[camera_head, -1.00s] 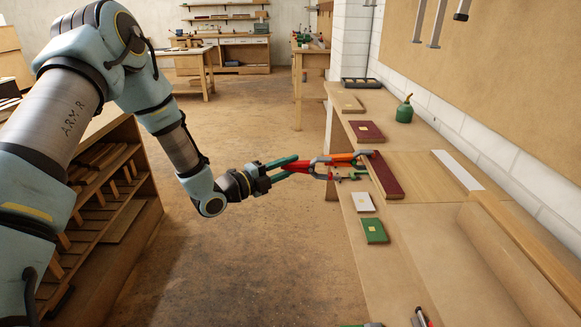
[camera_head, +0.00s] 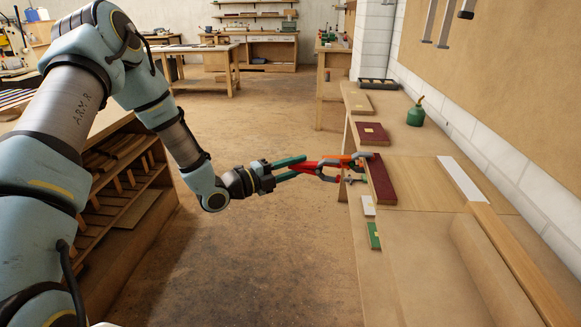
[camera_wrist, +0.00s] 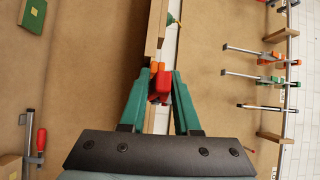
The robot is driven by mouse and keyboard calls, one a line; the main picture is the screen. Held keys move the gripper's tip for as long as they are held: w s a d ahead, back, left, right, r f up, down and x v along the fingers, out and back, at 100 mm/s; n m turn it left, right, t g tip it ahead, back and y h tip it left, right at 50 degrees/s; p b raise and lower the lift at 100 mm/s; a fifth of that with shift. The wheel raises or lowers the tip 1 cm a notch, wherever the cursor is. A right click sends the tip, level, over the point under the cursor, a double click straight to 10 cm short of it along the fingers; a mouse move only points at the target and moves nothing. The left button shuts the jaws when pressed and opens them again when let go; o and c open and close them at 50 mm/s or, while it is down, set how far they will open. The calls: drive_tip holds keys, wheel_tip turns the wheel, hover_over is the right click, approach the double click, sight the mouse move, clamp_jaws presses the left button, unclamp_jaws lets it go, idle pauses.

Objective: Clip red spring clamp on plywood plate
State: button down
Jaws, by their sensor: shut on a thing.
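My gripper (camera_head: 300,168) has teal fingers and is shut on the red spring clamp (camera_head: 318,172). The red clamp also shows between the fingertips in the wrist view (camera_wrist: 161,84). Its far end points right, towards the bench's front edge and a dark red board (camera_head: 383,182). An orange clamp (camera_head: 343,159) is beside and just beyond it, close to the board; the two overlap in view. The plywood plate (camera_head: 425,182) lies flat on the bench to the right of the dark red board. Whether the red clamp's jaws touch the plate or board cannot be told.
A pale strip (camera_head: 461,178) lies on the plate's right side. A white block (camera_head: 368,205) and a green block (camera_head: 374,236) lie near the bench's front edge. A green oil can (camera_head: 416,113) stands farther back. Open floor (camera_head: 270,260) lies left of the bench.

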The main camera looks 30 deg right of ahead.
sight(319, 172)
drive_tip(key=shift+s+d+b, duration=0.45)
drive_tip(key=shift+s+d, duration=0.5)
drive_tip(key=shift+s, duration=0.2)
drive_tip(key=shift+s+d+b, duration=0.4)
drive_tip(key=shift+s+d, duration=0.55)
drive_tip(key=shift+s, duration=0.2)
drive_tip(key=shift+s+d+p, duration=0.45)
drive_tip(key=shift+s+d, duration=0.6)
drive_tip(key=shift+s, duration=0.1)
unclamp_jaws()
drive_tip(key=a+b, duration=0.1)
drive_tip(key=a, duration=0.9)
drive_tip(key=shift+w+a+f+b, duration=0.15)
drive_tip(key=shift+w+a+b, duration=0.2)
drive_tip(key=shift+w+a, duration=0.05)
